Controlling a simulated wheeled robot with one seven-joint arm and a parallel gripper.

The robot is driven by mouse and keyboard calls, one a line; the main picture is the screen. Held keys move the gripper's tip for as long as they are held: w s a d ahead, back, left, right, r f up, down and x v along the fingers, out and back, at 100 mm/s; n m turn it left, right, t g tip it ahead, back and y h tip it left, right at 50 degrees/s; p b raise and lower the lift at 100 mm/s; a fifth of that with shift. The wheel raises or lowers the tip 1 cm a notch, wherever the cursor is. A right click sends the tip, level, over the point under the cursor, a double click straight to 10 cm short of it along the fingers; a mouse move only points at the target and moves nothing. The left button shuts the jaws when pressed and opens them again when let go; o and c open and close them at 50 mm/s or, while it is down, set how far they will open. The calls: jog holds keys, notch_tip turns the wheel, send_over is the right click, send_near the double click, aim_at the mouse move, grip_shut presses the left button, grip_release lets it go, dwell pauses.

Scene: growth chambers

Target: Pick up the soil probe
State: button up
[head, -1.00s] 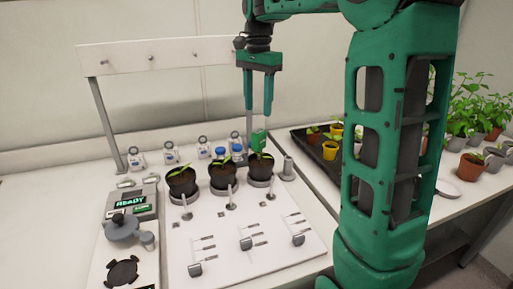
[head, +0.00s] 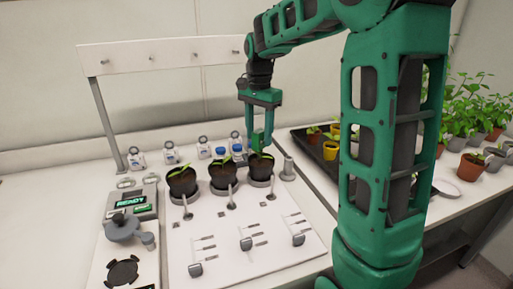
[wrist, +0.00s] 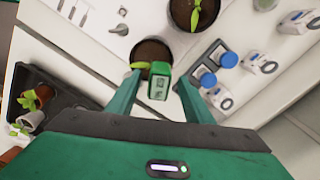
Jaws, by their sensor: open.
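The soil probe (wrist: 160,84) has a green head with a small numeric display. It stands in the soil of the right-hand black pot (head: 261,168), beside a small seedling. My gripper (head: 261,143) is pointing down above this pot with its fingers apart. In the wrist view one finger lies to each side of the probe's head, and the jaws are not closed on it. In the head view the probe's head is hard to tell from the green fingers. The probe's lower part is hidden.
Two more potted seedlings (head: 182,182) (head: 223,175) stand to the left. Blue-capped bottles (wrist: 228,59) are close behind. A grey post (head: 288,168) stands right of the pot. A dark tray of plants (head: 320,147) is further right. A READY device (head: 131,203) is at left.

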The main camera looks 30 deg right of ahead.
jog(key=c, duration=1.2)
jog(key=shift+r, duration=0.15)
